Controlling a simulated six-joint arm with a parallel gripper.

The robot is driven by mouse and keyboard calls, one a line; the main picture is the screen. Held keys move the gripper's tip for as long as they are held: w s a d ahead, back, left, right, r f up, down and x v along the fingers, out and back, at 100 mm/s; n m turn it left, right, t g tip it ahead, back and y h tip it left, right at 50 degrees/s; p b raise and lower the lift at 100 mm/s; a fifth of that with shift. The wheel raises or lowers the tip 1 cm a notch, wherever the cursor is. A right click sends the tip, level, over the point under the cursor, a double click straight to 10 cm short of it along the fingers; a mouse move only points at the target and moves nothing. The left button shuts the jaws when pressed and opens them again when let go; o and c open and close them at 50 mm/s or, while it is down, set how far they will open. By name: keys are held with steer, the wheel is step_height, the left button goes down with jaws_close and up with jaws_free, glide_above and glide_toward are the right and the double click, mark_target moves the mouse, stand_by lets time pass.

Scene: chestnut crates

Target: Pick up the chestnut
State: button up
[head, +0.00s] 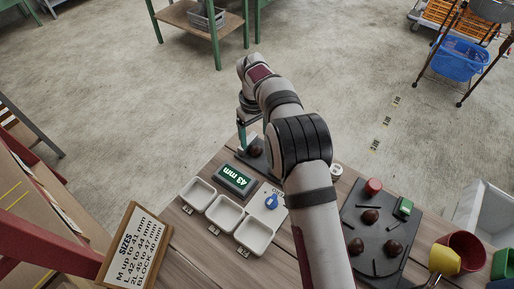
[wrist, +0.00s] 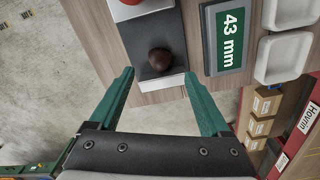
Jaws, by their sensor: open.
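A dark brown chestnut (wrist: 160,59) sits on a dark plate (wrist: 142,30) with a pale strip along its near edge. The chestnut also shows in the head view (head: 256,151), left of my arm. My gripper (wrist: 159,74) is open and empty, its two green fingers pointing at the plate with the chestnut ahead between their tips. I cannot tell the exact gap. In the head view the gripper is partly hidden by my arm. Beside the plate a display (head: 235,180) reads 43 mm. More chestnuts (head: 371,216) lie on a dark board (head: 372,268) at the right.
Three empty white trays (head: 253,252) stand left of my arm. A sizes sign (head: 133,247) gives L as 42 to 44 mm. A blue object (head: 271,202) lies on a white panel. Red (head: 373,186) and green (head: 403,208) blocks and cups (head: 466,250) stand at the right.

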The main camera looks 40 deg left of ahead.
mark_target(257, 149)
steer(key=f, duration=0.5)
steer(key=shift+d+f, duration=0.3)
steer(key=shift+d, duration=0.05)
jaws_close()
